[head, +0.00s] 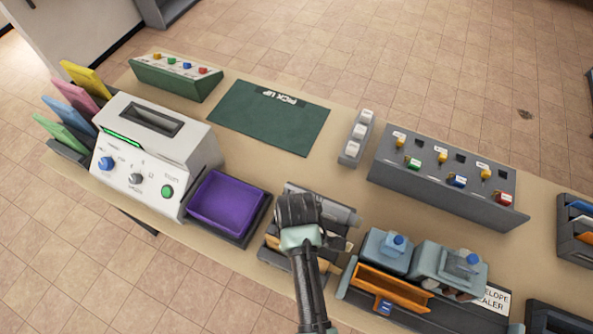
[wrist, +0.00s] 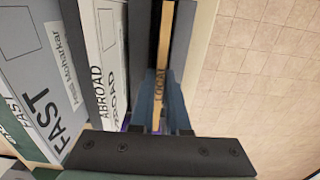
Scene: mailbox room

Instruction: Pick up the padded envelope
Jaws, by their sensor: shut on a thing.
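My gripper (head: 297,210) is over the grey rack (head: 266,254) at the front middle of the table in the head view; my arm hides much of the rack, and the fingertips are hidden there. In the wrist view my gripper (wrist: 161,112) has its bluish fingers closed on a narrow tan thing, which I take to be the padded envelope (wrist: 164,45), seen nearly edge-on. It stands upright between dark walls, and lettering reading "LOCAL" shows near the fingers. Whether it is clear of the rack cannot be told.
A purple tray (head: 229,203) and a white machine (head: 160,150) stand left of the rack. An envelope sealer with an orange part (head: 395,288) stands right. Behind are a green mat (head: 268,118) and a grey switch box (head: 440,185).

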